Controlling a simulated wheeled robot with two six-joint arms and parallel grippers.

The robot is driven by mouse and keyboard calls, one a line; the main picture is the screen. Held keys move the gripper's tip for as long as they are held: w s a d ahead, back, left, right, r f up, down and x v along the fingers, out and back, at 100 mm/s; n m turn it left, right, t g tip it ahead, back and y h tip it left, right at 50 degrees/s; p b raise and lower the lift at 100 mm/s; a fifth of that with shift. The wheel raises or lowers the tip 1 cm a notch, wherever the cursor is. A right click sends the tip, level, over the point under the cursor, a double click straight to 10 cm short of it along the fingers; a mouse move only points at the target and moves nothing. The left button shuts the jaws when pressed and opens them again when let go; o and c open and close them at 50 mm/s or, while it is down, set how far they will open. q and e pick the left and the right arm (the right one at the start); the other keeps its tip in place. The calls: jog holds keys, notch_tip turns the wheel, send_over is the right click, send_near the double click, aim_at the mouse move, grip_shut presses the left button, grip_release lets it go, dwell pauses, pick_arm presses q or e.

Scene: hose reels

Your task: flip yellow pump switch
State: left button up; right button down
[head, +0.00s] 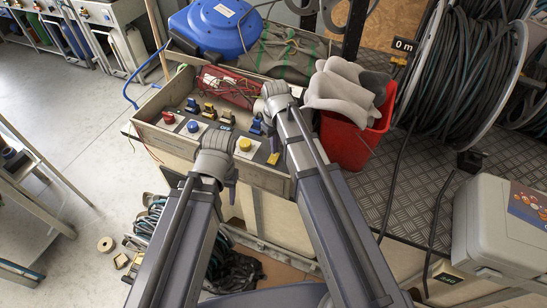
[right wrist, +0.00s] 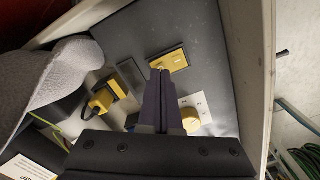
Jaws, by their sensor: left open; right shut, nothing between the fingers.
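The control panel (head: 220,136) stands in a shallow box in the head view, with coloured knobs and switches. A flat yellow switch (head: 273,158) is near its front right corner. In the right wrist view a yellow switch on a dark plate (right wrist: 172,61) lies just beyond my right gripper (right wrist: 160,74), which is shut and empty. Its tips look close to the plate; contact cannot be told. A round yellow knob (right wrist: 190,119) is right of the fingers; it also shows in the head view (head: 245,144). My left gripper (head: 231,188) is open, in front of the box, partly hidden by its arm.
A red bucket (head: 352,145) with grey gloves (head: 340,92) stands right of the box. A yellow plug-like switch (right wrist: 103,100) sits left of the fingers. Hose reels (head: 465,70) stand at right.

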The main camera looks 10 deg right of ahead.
pick_arm(q)
jog(key=shift+f+b, duration=0.7)
jog(key=shift+f, duration=0.05)
pick_arm(e)
jog(key=shift+f, duration=0.75)
pick_arm(q)
jog(key=shift+r, duration=0.1)
notch_tip(320, 180, up, 7)
jog(key=p, duration=0.7)
pick_arm(e)
notch_tip(320, 180, up, 7)
